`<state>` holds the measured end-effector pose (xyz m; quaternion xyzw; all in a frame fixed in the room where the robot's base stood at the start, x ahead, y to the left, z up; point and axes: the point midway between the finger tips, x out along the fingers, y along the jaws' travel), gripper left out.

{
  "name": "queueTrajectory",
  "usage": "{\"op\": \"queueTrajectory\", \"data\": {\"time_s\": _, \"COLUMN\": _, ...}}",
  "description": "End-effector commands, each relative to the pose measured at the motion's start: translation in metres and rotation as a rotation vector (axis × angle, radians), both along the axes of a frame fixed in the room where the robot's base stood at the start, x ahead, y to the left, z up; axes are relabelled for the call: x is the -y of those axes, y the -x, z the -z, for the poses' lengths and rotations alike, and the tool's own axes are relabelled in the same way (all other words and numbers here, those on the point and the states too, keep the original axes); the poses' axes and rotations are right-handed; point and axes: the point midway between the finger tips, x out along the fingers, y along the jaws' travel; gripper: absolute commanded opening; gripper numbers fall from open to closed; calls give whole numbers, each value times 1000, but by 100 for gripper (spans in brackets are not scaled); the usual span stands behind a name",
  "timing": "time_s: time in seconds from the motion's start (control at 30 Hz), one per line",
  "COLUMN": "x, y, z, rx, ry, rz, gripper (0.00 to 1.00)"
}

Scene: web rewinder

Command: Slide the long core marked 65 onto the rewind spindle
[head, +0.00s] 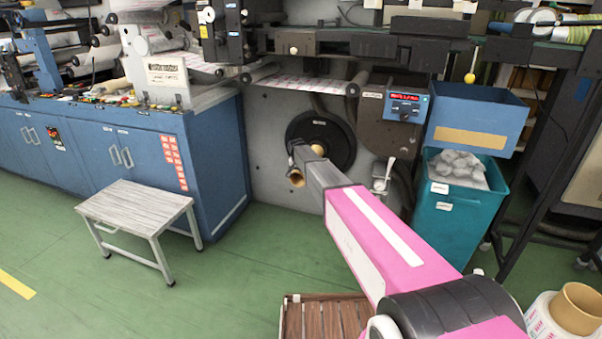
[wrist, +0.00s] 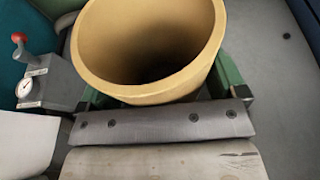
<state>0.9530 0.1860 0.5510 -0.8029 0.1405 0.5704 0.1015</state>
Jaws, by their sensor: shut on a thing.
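My gripper (head: 298,165) is shut on a tan cardboard core (head: 296,179), in front of the machine. In the wrist view the core (wrist: 98,72) shows its open round end, with a green finger on each side. Its inside is dark and looks empty. No 65 mark is readable. In the head view a round black flange (head: 338,132) on the grey machine face lies just behind my gripper. A small tan end (head: 318,149) shows in front of the flange; I cannot tell whether it is the core's far end. The rewind spindle is not clearly visible, and I cannot tell whether the core touches it.
A gauge with a red-knobbed lever (wrist: 28,80) is at left in the wrist view. A teal bin (head: 440,220) and blue box (head: 478,115) stand right of the flange. A step stool (head: 135,207) is at left.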

Motion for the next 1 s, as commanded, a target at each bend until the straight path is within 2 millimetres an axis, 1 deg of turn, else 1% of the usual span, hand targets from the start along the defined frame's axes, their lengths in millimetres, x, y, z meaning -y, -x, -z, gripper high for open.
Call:
{"op": "queueTrajectory", "data": {"time_s": 0.3, "x": 0, "y": 0, "z": 1, "rx": 1, "ry": 0, "rz": 0, "gripper": 53}}
{"op": "queueTrajectory", "data": {"time_s": 0.33, "x": 0, "y": 0, "z": 1, "rx": 1, "ry": 0, "rz": 0, "gripper": 97}}
{"op": "queueTrajectory", "data": {"time_s": 0.37, "x": 0, "y": 0, "z": 1, "rx": 1, "ry": 0, "rz": 0, "gripper": 100}}
{"op": "queueTrajectory", "data": {"time_s": 0.6, "x": 0, "y": 0, "z": 1, "rx": 0, "ry": 0, "rz": 0, "gripper": 100}}
{"op": "queueTrajectory", "data": {"time_s": 0.73, "x": -1, "y": 2, "z": -4, "rx": 1, "ry": 0, "rz": 0, "gripper": 100}}
{"op": "queueTrajectory", "data": {"time_s": 0.87, "x": -2, "y": 7, "z": -17, "rx": 1, "ry": -1, "rz": 0, "gripper": 100}}
{"op": "queueTrajectory", "data": {"time_s": 1.0, "x": -4, "y": 14, "z": -38, "rx": 2, "ry": 0, "rz": 0, "gripper": 100}}
